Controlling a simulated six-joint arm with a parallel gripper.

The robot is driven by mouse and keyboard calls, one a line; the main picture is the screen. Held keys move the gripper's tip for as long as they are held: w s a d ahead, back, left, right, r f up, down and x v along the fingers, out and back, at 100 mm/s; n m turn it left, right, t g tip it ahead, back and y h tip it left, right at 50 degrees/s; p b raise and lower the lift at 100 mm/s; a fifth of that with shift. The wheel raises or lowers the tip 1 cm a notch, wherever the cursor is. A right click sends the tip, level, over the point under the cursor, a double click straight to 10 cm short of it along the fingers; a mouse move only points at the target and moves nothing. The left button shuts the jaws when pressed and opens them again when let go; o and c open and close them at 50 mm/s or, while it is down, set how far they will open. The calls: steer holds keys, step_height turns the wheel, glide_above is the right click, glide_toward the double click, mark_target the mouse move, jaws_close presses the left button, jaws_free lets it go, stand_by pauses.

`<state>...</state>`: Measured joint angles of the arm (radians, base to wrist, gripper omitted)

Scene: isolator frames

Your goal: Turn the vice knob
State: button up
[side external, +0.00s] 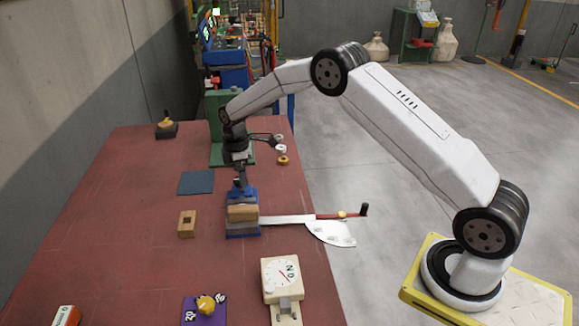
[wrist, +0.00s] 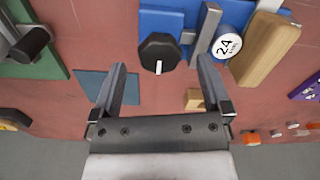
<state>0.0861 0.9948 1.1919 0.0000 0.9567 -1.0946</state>
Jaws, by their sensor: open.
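The blue vice (side external: 242,230) stands mid-table in the side external view, with a tan wooden block (side external: 243,213) in it. In the wrist view the vice knob (wrist: 158,50) is a black many-sided knob with a white mark, in front of the blue vice body (wrist: 165,20). A grey metal jaw (wrist: 203,35) and the wooden block (wrist: 265,48) are to its right. My gripper (wrist: 161,64) is open and empty, its fingertips on either side of the knob's lower edge in the picture, with gaps to both. In the side view my gripper (side external: 239,166) is just behind the vice, pointing down; contact cannot be told.
A green stand (side external: 215,125) with a black-handled lever is close behind my gripper. A blue mat (side external: 196,183), a small wooden block (side external: 187,224) and a white dial box (side external: 281,278) stand around.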

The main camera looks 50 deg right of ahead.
steer(key=shift+f, duration=0.9)
steer(key=c, duration=1.3)
